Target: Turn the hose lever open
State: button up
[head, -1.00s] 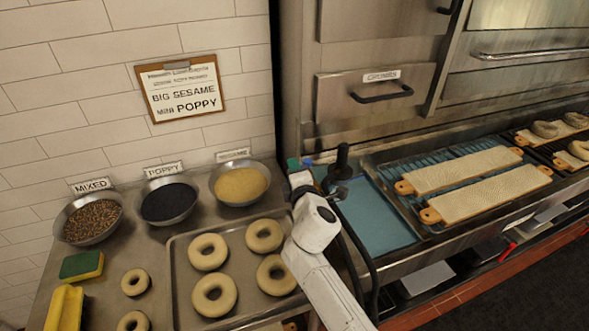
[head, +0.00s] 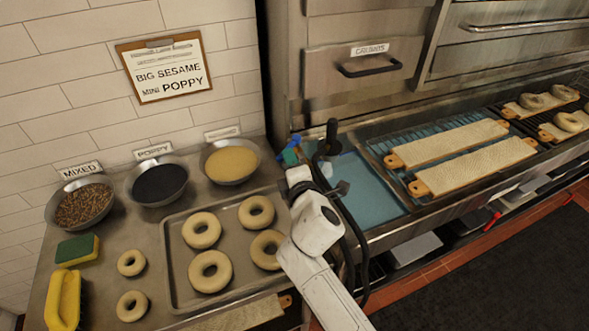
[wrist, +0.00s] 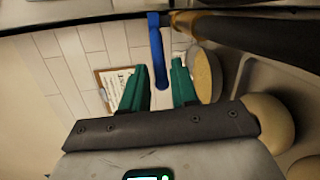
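The hose lever is a blue bar (wrist: 156,50) in the wrist view, hanging from a brass fitting (wrist: 185,22) on a dark pipe. My gripper (wrist: 160,82) has two green fingers, one on each side of the lever's lower end. Gaps show on both sides, so the fingers are open around it, not visibly clamped. In the head view my gripper (head: 290,156) is at the left edge of the sink, with a bit of blue beside the green fingertips. Much of the lever is hidden there by my arm.
A black hose (head: 347,220) hangs beside my arm, near a black upright handle (head: 332,137). To the left are the sesame bowl (head: 231,162) and a tray (head: 180,290) of bagels. Bagel boards (head: 460,172) lie at the right. The blue basin (head: 370,190) lies between.

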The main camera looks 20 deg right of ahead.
jog(key=shift+s+a+r, duration=0.1)
jog(key=shift+s+a, duration=0.05)
jog(key=shift+s, duration=0.85)
jog(key=shift+s+a+r, duration=0.1)
jog(key=shift+s, duration=0.85)
jog(key=shift+c, duration=0.3)
